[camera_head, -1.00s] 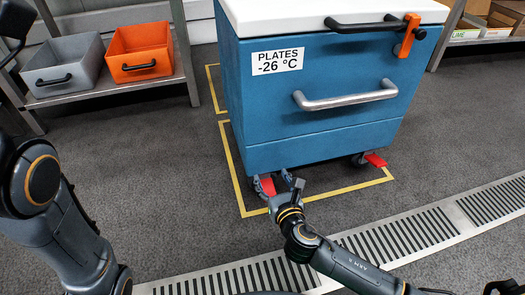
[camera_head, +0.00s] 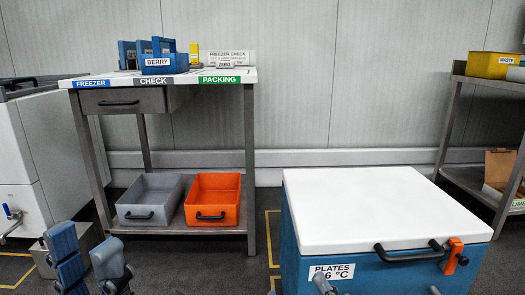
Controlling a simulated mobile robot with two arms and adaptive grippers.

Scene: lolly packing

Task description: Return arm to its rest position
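My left gripper (camera_head: 88,262) shows at the bottom left, its two grey-blue fingers pointing up and apart with nothing between them. It is open and in front of the grey floor, near the workbench's left leg. The rest of my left arm is below the picture.
A blue freezer cart (camera_head: 390,275) with a white lid (camera_head: 385,205) stands at lower right. A workbench (camera_head: 215,78) holds a blue BERRY carrier (camera_head: 160,66); grey (camera_head: 150,205) and orange (camera_head: 212,205) bins sit on its lower shelf. A white cabinet (camera_head: 40,150) is left, a rack (camera_head: 452,115) right.

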